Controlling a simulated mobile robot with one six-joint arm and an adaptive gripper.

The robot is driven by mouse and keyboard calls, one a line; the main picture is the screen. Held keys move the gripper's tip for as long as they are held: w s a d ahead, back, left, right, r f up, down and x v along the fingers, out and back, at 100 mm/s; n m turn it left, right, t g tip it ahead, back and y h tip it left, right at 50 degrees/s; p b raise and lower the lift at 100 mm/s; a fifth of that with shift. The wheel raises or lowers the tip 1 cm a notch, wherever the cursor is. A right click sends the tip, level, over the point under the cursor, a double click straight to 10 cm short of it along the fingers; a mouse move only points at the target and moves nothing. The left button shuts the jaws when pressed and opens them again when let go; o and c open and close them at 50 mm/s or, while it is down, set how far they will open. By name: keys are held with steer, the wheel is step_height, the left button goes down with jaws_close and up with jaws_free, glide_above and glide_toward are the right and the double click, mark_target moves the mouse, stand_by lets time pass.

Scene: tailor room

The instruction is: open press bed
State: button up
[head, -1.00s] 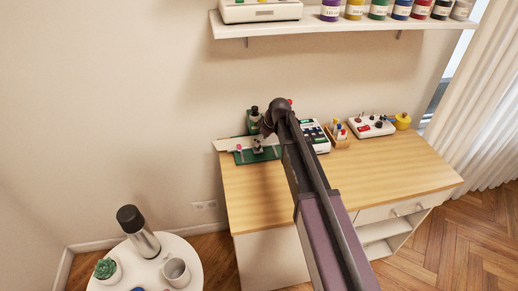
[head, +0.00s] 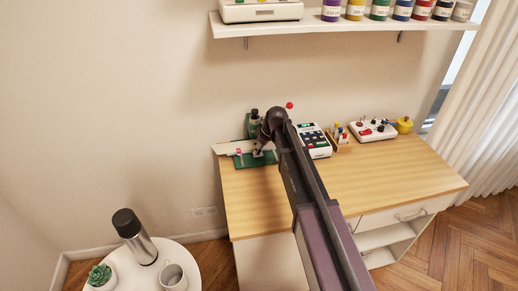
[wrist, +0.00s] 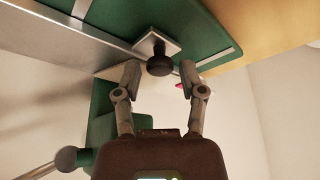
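The green press (head: 247,126) stands at the left end of the wooden desk, with a pale flat bar (head: 226,147) across its low green base. In the wrist view its green bed (wrist: 185,20) fills the top, beside a grey metal strip. A dark round knob (wrist: 160,64) on a square pale plate sticks out from the bed. My gripper (wrist: 160,71) is open, with one finger on each side of the knob and visible gaps between. In the head view my arm hides part of the press, and the fingers are hard to make out.
A white keypad device (head: 315,143), a small wooden holder (head: 341,137) and a control box (head: 373,129) stand right of the press. A red ball (head: 290,105) shows behind my arm. A grey ball-ended lever (wrist: 66,158) is near my gripper. The desk front (head: 255,204) is clear.

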jaws_close()
steer(key=shift+s+d, duration=0.3)
steer(key=shift+s, duration=0.8)
steer(key=shift+s+d, duration=0.3)
steer(key=shift+s, duration=0.75)
steer(key=shift+s+d, duration=0.3)
steer(key=shift+s, duration=0.8)
steer(key=o, duration=0.5)
jaws_free()
steer(key=shift+w, duration=0.1)
steer(key=shift+w, duration=0.1)
